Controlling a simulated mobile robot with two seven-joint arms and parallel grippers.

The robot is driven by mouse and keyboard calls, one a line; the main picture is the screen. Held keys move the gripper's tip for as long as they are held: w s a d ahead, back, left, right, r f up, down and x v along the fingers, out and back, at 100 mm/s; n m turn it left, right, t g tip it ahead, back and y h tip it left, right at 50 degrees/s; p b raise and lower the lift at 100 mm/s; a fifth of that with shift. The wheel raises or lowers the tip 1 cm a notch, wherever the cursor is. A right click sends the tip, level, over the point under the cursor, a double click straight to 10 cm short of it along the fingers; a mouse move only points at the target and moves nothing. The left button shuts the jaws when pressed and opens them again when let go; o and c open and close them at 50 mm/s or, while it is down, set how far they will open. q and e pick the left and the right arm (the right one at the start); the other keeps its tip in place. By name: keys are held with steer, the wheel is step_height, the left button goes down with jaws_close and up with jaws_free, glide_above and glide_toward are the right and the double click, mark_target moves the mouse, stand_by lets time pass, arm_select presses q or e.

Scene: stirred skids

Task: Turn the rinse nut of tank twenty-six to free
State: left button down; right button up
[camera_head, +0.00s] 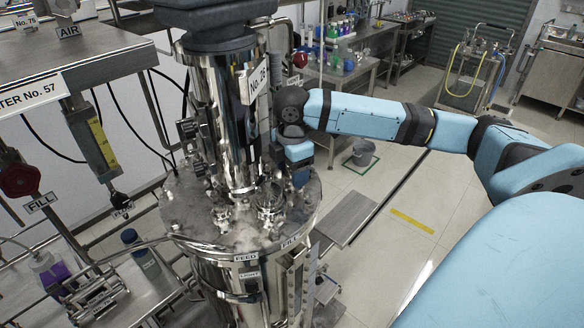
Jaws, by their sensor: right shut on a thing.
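Tank twenty-six is the shiny steel vessel (220,276) in the middle, with a round lid (190,212) crowded with fittings. A tilted plate marked No. 26 (257,80) hangs on its upper column. My right arm reaches in from the right, and its gripper (299,178) points down at the right side of the lid, behind the column. The gripper is shut on a small fitting there. The fingertips and that fitting are mostly hidden, so I cannot make out the rinse nut or its position. My left gripper is not in view.
The steel column (222,130) stands close left of my right gripper. Tags marked FEED (246,257) and LIGHT (249,274) sit at the front rim. A bench with a red FILL valve (20,180) is at left. A grey bucket (363,152) stands on open floor at right.

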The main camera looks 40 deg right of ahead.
stand_by(0.3)
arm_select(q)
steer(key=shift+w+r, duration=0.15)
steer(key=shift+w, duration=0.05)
arm_select(e)
steer(key=o, duration=0.9)
steer(key=shift+r, duration=0.1)
step_height(320, 180, up, 7)
steer(key=shift+f+b, duration=0.1)
steer(key=shift+b, duration=0.5)
steer(key=shift+r, duration=0.3)
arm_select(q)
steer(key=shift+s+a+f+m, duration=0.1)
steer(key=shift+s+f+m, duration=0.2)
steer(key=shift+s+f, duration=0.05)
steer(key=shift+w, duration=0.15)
